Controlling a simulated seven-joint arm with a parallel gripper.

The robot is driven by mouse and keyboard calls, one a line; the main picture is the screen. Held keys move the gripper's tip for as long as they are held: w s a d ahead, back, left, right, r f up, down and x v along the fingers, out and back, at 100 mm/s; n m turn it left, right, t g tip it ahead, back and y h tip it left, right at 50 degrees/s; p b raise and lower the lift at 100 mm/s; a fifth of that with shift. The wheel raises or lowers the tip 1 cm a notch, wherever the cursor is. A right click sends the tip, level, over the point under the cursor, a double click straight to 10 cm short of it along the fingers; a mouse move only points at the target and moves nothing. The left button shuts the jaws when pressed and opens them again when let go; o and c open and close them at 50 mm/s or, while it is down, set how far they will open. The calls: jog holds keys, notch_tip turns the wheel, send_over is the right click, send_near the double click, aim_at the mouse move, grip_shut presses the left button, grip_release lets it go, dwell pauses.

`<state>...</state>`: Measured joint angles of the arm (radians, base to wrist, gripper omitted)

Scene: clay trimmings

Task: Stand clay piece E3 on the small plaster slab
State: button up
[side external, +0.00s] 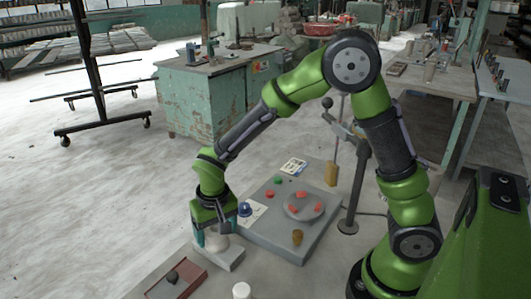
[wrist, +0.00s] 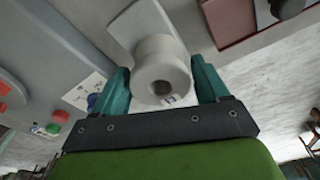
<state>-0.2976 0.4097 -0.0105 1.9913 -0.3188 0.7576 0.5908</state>
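My gripper (side external: 212,228) points down over the small pale plaster slab (side external: 226,260) in the side view. A pale grey, round, hollow piece (wrist: 162,54) sits between its two teal fingers in the wrist view (wrist: 162,88); the fingers press close on both sides. The slab shows behind the piece in the wrist view (wrist: 122,22). The piece is upright over the slab; whether its base touches is hidden.
A grey board (side external: 270,232) carries a round wheel (side external: 303,215) with red lumps, buttons and a blue dome (side external: 244,209). A reddish tray (side external: 157,293) with a dark lump lies nearby.

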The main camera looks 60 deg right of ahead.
jog(key=shift+o, duration=1.1)
notch_tip(320, 180, up, 12)
jog(key=s, duration=0.1)
jog(key=s+d+r+t+y, duration=0.1)
jog(key=s+d+r+t, duration=0.2)
jog(key=s, duration=0.4)
jog(key=s+d+r+t+y, duration=0.1)
jog(key=s+d+r+t, duration=0.2)
jog(key=s, duration=0.4)
jog(key=shift+d+r+n+y, duration=0.25)
jog(key=shift+r+n+y, duration=0.05)
jog(key=shift+r, duration=0.35)
